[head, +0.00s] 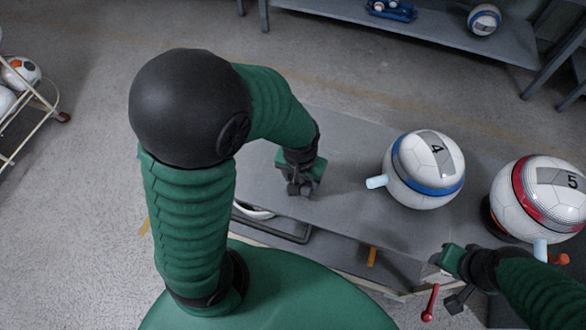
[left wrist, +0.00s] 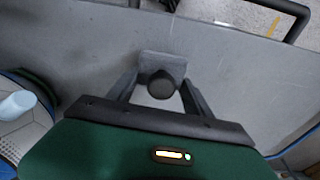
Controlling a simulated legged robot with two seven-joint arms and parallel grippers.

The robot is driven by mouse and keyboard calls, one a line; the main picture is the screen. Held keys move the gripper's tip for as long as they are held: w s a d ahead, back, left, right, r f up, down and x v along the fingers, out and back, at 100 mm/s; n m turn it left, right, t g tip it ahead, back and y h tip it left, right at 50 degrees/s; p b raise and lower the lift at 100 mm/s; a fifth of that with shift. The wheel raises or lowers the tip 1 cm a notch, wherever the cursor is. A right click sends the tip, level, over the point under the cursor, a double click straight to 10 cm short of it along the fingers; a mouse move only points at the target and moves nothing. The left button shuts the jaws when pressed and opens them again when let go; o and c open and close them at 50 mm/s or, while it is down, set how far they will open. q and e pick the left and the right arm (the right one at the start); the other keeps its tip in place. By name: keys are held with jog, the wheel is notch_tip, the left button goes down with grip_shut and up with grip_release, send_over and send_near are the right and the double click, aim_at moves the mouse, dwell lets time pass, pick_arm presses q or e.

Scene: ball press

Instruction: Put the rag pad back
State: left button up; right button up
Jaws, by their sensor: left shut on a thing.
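My left gripper (head: 301,187) is over the grey bench, left of ball 4. In the left wrist view the fingers (left wrist: 161,90) are shut on the dark round knob of a small grey block, which I take to be the rag pad (left wrist: 162,60). The pad is at or just above the bench top; I cannot tell if it touches. In the head view it is mostly hidden under the gripper. My right gripper (head: 440,260) is at the bench's front right, by a red-handled lever; whether its jaws are open is unclear.
Ball 4 (head: 410,160), with a blue band, and ball 5 (head: 512,200), with a red band, stand on the grey bench (head: 350,140). A red lever (head: 430,303) is at the front. A rack of balls (head: 22,72) stands far left. The bench around the pad is clear.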

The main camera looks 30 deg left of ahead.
pick_arm(q)
jog(key=w+a, duration=0.1)
jog(key=a, duration=0.1)
jog(key=w+a, duration=0.2)
jog(key=a, duration=0.1)
jog(key=shift+w+a+f, duration=0.25)
jog(key=shift+a+f, duration=0.1)
jog(key=shift+f, duration=0.05)
notch_tip(320, 180, down, 3)
jog(key=shift+s+f+b, duration=0.1)
jog(key=shift+f+b, duration=0.05)
jog(key=shift+b, duration=0.55)
jog(key=shift+d+f, duration=0.1)
jog(key=shift+d, duration=0.15)
pick_arm(e)
jog(key=shift+a+f, duration=0.15)
jog(key=shift+f, duration=0.6)
